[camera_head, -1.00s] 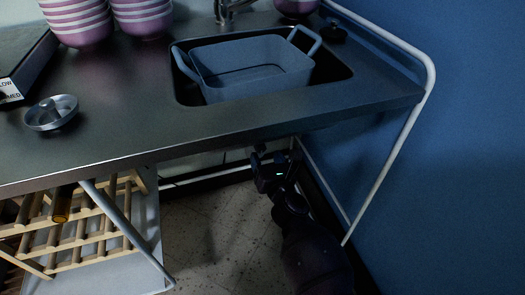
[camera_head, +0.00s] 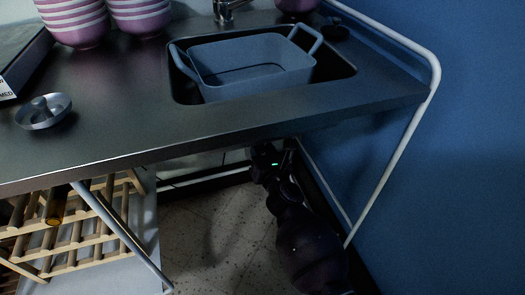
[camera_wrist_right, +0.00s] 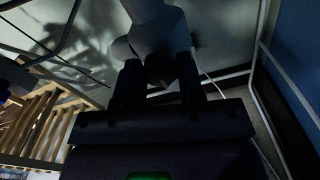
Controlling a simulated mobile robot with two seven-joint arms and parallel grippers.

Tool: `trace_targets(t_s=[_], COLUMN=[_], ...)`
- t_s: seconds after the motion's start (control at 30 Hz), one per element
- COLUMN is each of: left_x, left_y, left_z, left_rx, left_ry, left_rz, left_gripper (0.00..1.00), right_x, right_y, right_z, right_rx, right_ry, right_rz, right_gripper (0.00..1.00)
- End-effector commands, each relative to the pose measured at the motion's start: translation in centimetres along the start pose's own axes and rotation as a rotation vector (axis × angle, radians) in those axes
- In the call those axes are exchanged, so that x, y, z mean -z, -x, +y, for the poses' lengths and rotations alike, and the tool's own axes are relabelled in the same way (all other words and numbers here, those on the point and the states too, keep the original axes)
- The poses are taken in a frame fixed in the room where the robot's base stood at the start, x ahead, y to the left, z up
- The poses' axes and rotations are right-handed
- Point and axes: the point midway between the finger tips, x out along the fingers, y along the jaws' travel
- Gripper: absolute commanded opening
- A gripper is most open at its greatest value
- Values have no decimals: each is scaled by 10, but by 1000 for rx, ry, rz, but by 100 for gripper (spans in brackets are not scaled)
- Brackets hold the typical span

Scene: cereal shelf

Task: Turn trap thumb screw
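The grey trap (camera_wrist_right: 155,22) hangs under the sink in the right wrist view, dim and backlit. A dark, faceted piece at its lower end (camera_wrist_right: 160,68), which looks like the thumb screw, lies between the fingers of my right gripper (camera_wrist_right: 160,88). The fingers stand apart on either side of it; the shadow hides whether they touch it. In the head view my right gripper (camera_head: 266,160) is below the counter's front edge, its tips hidden under the counter, and the trap is out of sight. My left gripper is in neither view.
The steel counter (camera_head: 130,120) overhangs my right arm. A grey basin (camera_head: 255,75) sits in the sink. A white tube frame (camera_head: 395,155) stands at right by the blue wall. A wooden bottle rack (camera_head: 85,245) is at lower left. Floor between is clear.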

Motion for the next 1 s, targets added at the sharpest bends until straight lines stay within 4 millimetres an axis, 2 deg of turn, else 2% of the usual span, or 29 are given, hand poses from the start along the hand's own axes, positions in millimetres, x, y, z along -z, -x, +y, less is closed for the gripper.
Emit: trace_targets(t_s=[0.07,0.47,1.0], left_x=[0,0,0], left_y=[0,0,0], left_z=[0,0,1], left_rx=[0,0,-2], left_ry=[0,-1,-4], left_rz=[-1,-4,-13], left_gripper=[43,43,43], right_x=[0,0,0], right_y=[0,0,0], right_z=[0,0,2], right_rx=[0,-1,-1], right_ry=[0,84,546], right_rz=[0,0,0], right_gripper=[11,12,12])
